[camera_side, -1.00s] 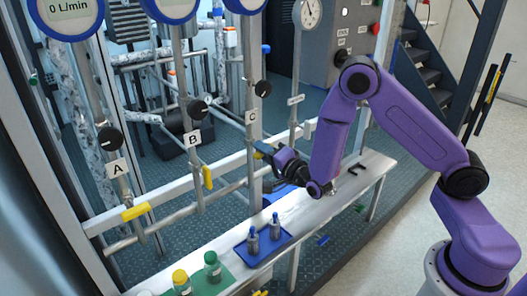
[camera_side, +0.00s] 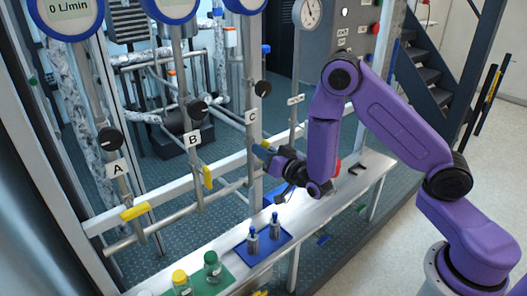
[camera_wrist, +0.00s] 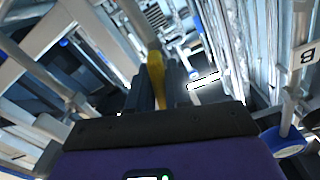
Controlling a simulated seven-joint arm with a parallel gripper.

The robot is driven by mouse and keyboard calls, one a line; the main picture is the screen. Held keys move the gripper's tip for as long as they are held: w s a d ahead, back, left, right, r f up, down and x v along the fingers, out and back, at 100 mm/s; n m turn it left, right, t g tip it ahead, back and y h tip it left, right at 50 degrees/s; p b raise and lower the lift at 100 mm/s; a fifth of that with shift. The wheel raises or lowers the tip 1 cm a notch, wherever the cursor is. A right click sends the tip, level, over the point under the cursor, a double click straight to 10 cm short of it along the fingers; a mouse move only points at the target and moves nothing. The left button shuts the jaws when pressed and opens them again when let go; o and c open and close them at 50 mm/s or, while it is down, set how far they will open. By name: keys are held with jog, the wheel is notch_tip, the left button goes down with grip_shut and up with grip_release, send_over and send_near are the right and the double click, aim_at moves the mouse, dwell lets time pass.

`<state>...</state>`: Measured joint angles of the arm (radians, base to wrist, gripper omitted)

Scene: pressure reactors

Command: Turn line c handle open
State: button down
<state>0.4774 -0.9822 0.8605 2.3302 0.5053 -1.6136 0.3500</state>
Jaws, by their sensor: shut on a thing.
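The yellow line C handle (camera_wrist: 156,70) stands upright between my fingers in the wrist view. My gripper (camera_wrist: 154,92) is shut on it. In the side view my gripper (camera_side: 264,152) is at the pipe just below the C label (camera_side: 252,117), and its dark body hides most of the handle. The yellow line B handle (camera_side: 207,177) points along its pipe. The yellow line A handle (camera_side: 134,212) lies across its pipe.
Below the pipes a pale bench (camera_side: 325,195) carries a blue tray (camera_side: 262,248) with two small bottles and a green mat (camera_side: 224,281) with capped bottles. A metal rail and vertical pipes stand close around my gripper. A black tool (camera_side: 357,169) lies on the bench.

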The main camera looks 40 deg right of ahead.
jog(key=shift+n, duration=1.8)
jog(key=c, duration=1.1)
grip_release()
jog(key=shift+c, duration=0.2)
jog(key=s, duration=1.7)
jog(key=shift+s, duration=0.2)
